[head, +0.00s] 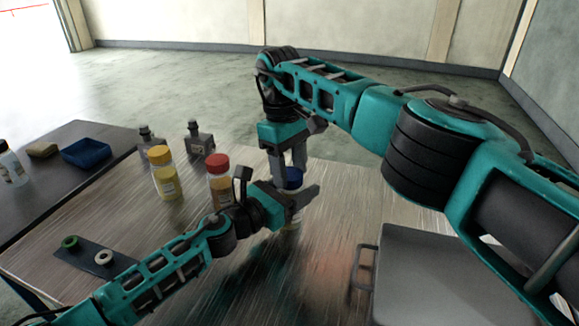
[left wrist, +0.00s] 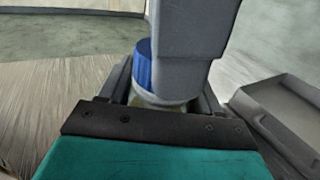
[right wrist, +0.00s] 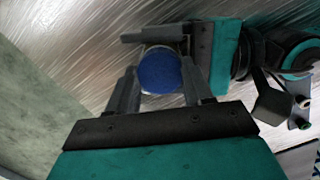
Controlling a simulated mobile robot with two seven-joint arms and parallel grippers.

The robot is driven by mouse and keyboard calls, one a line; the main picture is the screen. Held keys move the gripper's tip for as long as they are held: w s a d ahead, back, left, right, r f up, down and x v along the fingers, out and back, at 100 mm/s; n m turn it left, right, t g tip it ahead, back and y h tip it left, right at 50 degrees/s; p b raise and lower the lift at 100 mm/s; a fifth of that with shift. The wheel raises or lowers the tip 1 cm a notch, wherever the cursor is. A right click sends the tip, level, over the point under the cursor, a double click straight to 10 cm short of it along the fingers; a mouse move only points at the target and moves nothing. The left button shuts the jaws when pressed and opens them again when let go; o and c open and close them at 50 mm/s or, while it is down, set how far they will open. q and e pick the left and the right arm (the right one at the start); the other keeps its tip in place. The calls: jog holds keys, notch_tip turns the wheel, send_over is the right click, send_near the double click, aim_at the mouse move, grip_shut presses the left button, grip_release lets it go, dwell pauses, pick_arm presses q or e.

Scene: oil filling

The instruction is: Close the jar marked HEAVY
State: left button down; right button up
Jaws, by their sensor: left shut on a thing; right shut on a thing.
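A jar with a blue lid (head: 294,178) stands at the table's middle, mostly hidden by my grippers. Its label cannot be read. My left gripper (head: 303,197) comes in level from the left and is shut on the jar's body. My right gripper (head: 296,168) points down from above and is shut on the blue lid. In the left wrist view the blue lid (left wrist: 143,66) sits on top of the pale jar body (left wrist: 152,98), partly behind a right finger. In the right wrist view the round blue lid (right wrist: 160,71) lies between my right fingertips.
A red-capped jar (head: 219,180) and a yellow-capped jar (head: 164,173) stand to the left. Two dark bottles (head: 200,139) are behind them. A grey case (head: 430,275) lies front right. A dark strip with two rings (head: 85,255) is at left. A side table holds a blue tray (head: 86,153).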

jog(key=o, duration=1)
jog(key=shift+r, duration=0.1)
jog(key=shift+r, duration=2.2)
jog(key=shift+c, duration=0.3)
